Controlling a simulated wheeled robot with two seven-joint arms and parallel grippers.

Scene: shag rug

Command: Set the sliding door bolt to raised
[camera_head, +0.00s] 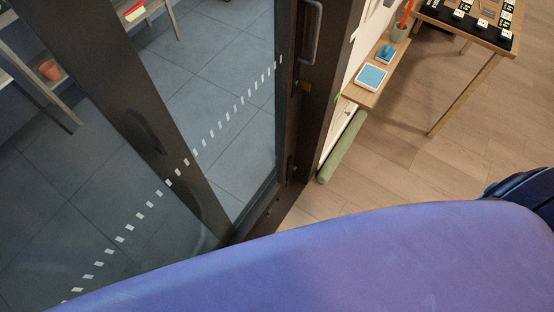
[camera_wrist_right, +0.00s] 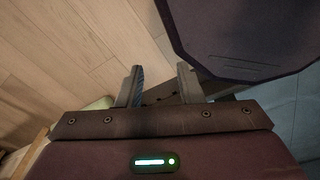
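The sliding glass door (camera_head: 150,132) has a dark frame and a dashed white strip across its glass. A grey pull handle (camera_head: 311,32) is on its upright frame. A small dark fitting (camera_head: 291,166) sits low on that frame; it may be the bolt, but its position is too small to tell. In the right wrist view my right gripper (camera_wrist_right: 159,85) has its two fingers apart, with no object visibly held between them. A dark strip with small marks lies beyond the fingertips. My left gripper is in neither view.
A wooden bench (camera_head: 366,97) with a blue-topped tray (camera_head: 371,77) stands right of the door frame, above a green roll (camera_head: 342,148). A table (camera_head: 470,32) with small items is at the upper right. Wood floor (camera_head: 400,165) is open there.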

